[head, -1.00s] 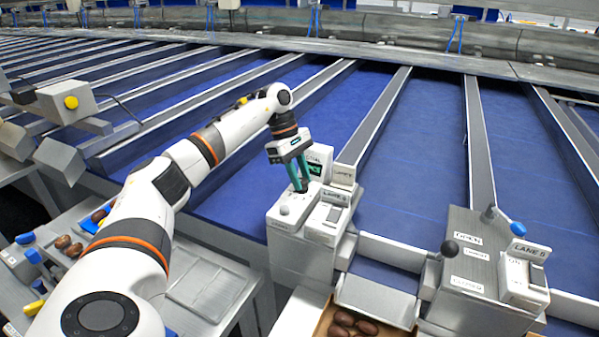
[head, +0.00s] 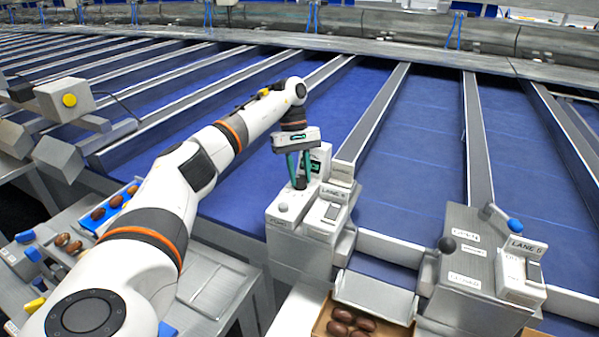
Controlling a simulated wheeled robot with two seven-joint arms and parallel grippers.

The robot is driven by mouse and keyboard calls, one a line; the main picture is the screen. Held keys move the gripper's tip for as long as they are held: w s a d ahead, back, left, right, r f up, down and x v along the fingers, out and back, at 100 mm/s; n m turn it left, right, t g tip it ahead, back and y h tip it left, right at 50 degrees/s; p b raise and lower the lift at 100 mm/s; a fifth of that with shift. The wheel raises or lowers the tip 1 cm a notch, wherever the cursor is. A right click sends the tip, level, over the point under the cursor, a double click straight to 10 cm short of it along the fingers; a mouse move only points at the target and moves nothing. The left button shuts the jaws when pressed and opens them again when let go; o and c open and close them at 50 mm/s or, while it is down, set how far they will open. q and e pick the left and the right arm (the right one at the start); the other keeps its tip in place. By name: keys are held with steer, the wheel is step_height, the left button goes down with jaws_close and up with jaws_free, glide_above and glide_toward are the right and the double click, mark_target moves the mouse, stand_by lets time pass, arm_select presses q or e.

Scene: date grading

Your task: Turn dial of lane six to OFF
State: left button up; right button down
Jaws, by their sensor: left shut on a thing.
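My left gripper (head: 300,183) has teal fingers and points down at the top of a grey lane control box (head: 297,240) in the middle of the head view. It is shut on a small dial there, mostly hidden between the fingertips. A lane label (head: 335,194) and a switch panel (head: 327,215) sit to the right of the fingers; the label's number is too blurred to be sure of. My right gripper is not in view.
Blue sloping lanes (head: 420,150) with grey dividers fill the back. A cardboard box (head: 322,325) of brown dates sits under a metal chute (head: 375,298). More dates lie on a blue tray (head: 88,222) at left.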

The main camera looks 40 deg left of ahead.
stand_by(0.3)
arm_select(q)
steer(key=o, duration=1)
steer(key=shift+w+a+r, duration=0.1)
steer(key=shift+r, duration=0.15)
steer(key=p+v, duration=0.3)
steer(key=v, duration=0.8)
steer(key=shift+r+p, duration=0.25)
steer(key=shift+p, duration=0.1)
